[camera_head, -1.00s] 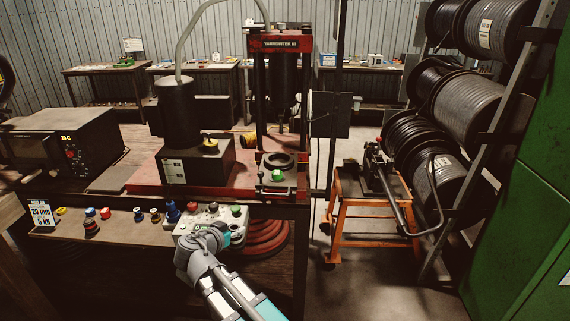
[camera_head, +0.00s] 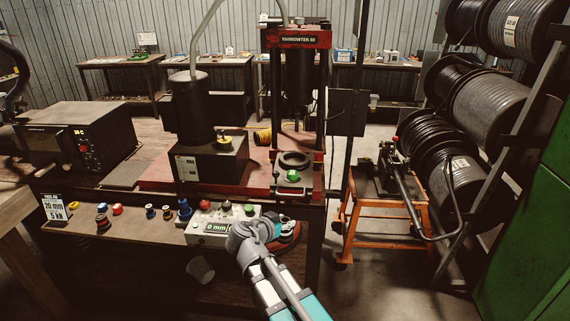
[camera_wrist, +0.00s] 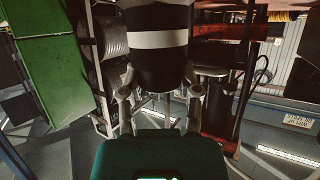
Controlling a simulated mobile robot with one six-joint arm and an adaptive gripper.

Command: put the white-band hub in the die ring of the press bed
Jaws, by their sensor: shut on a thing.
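The white-band hub (camera_wrist: 158,62), black with a white ring around it, fills the upper middle of the wrist view. My gripper (camera_wrist: 160,92) is shut on it, one finger on each side.
The control box (camera_head: 212,232) with a display and buttons is left of my gripper. Several small coloured fittings (camera_head: 150,211) line the front shelf. A motor unit (camera_head: 212,160) stands left of the die ring.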

